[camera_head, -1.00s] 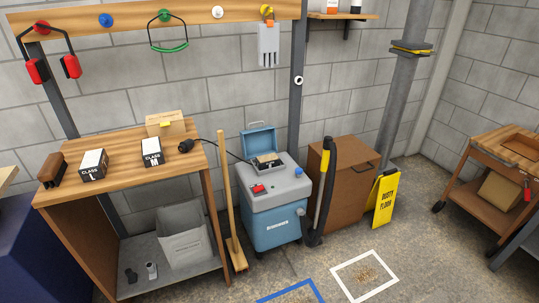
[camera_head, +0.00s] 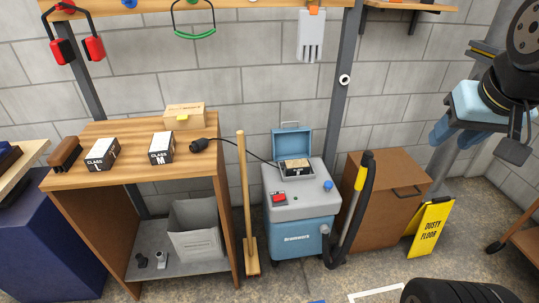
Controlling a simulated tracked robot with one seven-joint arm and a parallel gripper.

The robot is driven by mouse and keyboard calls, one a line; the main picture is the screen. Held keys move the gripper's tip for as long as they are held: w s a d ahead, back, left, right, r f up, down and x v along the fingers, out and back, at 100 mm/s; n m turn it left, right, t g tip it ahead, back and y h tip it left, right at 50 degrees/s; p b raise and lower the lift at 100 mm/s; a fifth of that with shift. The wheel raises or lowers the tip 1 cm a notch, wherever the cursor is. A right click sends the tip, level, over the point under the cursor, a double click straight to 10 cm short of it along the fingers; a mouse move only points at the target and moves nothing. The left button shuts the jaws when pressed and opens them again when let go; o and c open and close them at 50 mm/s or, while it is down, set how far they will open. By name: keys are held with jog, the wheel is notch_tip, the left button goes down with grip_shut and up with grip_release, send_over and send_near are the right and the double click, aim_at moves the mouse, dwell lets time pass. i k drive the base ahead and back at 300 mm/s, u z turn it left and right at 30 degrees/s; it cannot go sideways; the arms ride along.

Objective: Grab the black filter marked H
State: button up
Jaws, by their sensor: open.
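No filter with a readable H shows. Two black boxes with white tops stand on the wooden bench (camera_head: 120,172): one reads CLASS L (camera_head: 102,155), the other CLASS M (camera_head: 162,149). A block with a pale top and dark sides (camera_head: 296,168) sits in the open top of the blue and grey vacuum (camera_head: 297,225); any letter on it is too small to read. My gripper (camera_head: 455,130) hangs at the upper right, open and empty, well apart from the bench and vacuum.
A cardboard box (camera_head: 184,115) and a black plug (camera_head: 199,145) with a cable to the vacuum are on the bench. A broom (camera_head: 247,205) leans between bench and vacuum. A brown cabinet (camera_head: 385,205) and a yellow sign (camera_head: 430,228) stand to the right.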

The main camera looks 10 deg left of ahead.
aim_at(295, 167)
jog(key=u, duration=0.3)
jog(key=i, duration=1.25)
jog(key=u, duration=0.2)
jog(key=k, duration=0.9)
jog(key=u, duration=0.2)
jog(key=i, duration=0.95)
jog(key=z, duration=0.1)
